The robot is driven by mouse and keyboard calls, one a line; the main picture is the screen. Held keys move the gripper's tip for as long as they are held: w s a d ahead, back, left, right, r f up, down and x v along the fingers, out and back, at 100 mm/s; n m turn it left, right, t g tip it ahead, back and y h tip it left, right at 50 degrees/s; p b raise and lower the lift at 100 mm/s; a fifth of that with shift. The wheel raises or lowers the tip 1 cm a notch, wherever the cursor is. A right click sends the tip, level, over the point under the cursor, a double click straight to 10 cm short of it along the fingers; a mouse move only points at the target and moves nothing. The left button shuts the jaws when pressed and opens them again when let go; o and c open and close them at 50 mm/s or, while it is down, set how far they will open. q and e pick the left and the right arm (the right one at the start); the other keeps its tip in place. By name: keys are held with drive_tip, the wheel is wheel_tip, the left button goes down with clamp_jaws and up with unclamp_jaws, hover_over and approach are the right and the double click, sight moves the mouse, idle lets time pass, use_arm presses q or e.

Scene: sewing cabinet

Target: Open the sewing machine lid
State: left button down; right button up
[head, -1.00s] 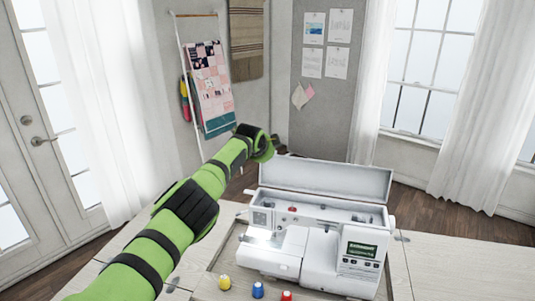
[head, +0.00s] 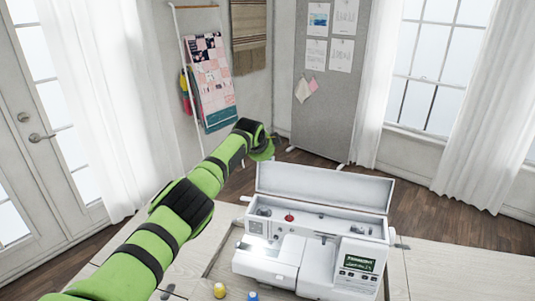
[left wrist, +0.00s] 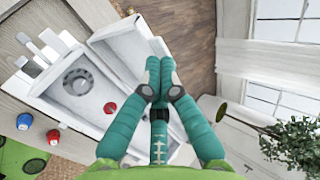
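The white sewing machine (head: 262,262) stands on the table with its lid (head: 320,188) swung up at the back, showing the inside of its top with a red part. My left gripper (head: 264,152) is beyond the lid's left end, small and partly hidden by its own wrist in the head view. In the left wrist view, the teal fingers of my left gripper (left wrist: 160,68) are together and nothing shows between them. The machine (left wrist: 62,105) and the raised lid (left wrist: 118,48) lie to their left there. Contact with the lid cannot be told. My right gripper is not in view.
A yellow spool (head: 219,290) and a blue spool (head: 252,295) stand in front of the machine. The wooden table (head: 445,275) is clear at right. A grey pinboard (head: 330,110), a quilt rack and curtained windows are behind. A plant (left wrist: 295,145) shows in the wrist view.

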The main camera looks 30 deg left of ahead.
use_arm(q)
drive_tip(key=c, duration=1.3)
unclamp_jaws()
drive_tip(key=v, duration=1.2)
